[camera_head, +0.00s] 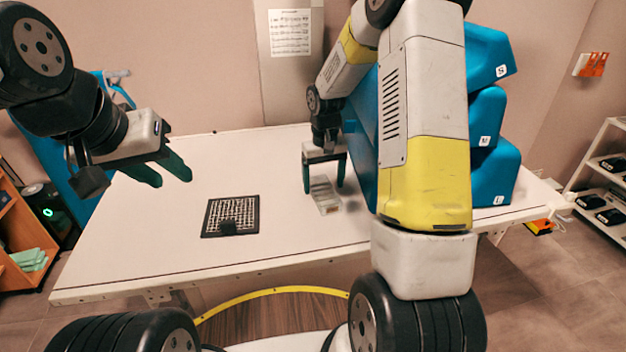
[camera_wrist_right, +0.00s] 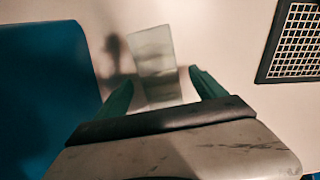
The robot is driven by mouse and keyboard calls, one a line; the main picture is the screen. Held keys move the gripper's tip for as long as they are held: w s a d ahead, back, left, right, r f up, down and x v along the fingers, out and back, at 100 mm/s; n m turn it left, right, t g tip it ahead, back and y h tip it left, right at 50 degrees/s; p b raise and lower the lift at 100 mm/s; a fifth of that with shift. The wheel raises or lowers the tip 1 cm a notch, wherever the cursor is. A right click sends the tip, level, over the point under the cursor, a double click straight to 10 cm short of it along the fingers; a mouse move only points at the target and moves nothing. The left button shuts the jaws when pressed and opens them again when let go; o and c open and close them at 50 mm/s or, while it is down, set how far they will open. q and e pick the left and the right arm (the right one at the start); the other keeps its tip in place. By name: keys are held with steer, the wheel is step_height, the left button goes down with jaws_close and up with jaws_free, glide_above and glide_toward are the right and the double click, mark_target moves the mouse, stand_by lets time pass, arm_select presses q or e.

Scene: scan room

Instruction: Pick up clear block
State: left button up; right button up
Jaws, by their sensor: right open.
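The clear block (camera_head: 325,194) lies on the white table (camera_head: 130,235), right of the table's middle. It is a see-through, long rectangular piece. My right gripper (camera_head: 324,187) points down at the block's far end with its fingers apart. In the right wrist view the block (camera_wrist_right: 153,55) extends out from between the open fingers of the right gripper (camera_wrist_right: 165,85), with clearance beside it. I cannot tell how high the fingertips are above the table. My left gripper (camera_head: 168,177) hangs over the table's left side, fingers apart and empty.
A black-framed grid plate (camera_head: 207,218) lies left of the block; it also shows in the right wrist view (camera_wrist_right: 268,66). Large blue stacked bins (camera_head: 497,165) stand close on the right of the right gripper. The table's left part is bare.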

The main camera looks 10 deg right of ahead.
steer(key=shift+f, duration=1.35)
jaws_close()
steer(key=shift+r, duration=0.1)
